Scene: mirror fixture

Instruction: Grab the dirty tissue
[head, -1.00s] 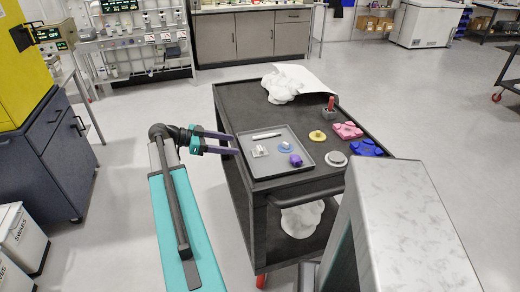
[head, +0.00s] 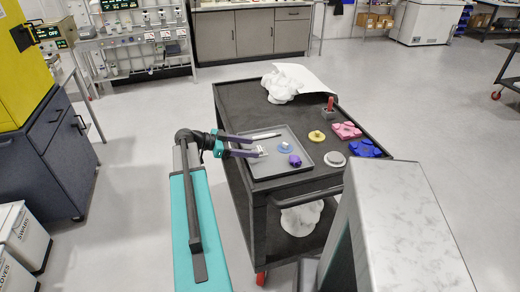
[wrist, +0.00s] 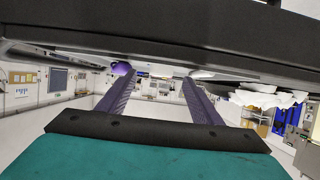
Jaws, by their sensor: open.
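A second crumpled white bundle (head: 300,218) sits on the cart's lower shelf. I see no clear marks showing which is dirty. My gripper (head: 255,146) is open, with its two purple fingers over the left part of the grey tray, near a small white piece (head: 261,150). It is nearer to me than the upper tissue and well apart from it. The wrist view is upside down; there the gripper (wrist: 158,76) holds nothing, and the white tissue (wrist: 265,99) shows at right.
The grey tray (head: 285,170) holds a white stick, a blue disc and a purple piece (head: 295,160). Right of it stand a yellow piece, pink (head: 346,130) and blue (head: 364,149) blocks, a grey disc and a red-topped holder. A white sheet (head: 310,82) lies by the upper tissue.

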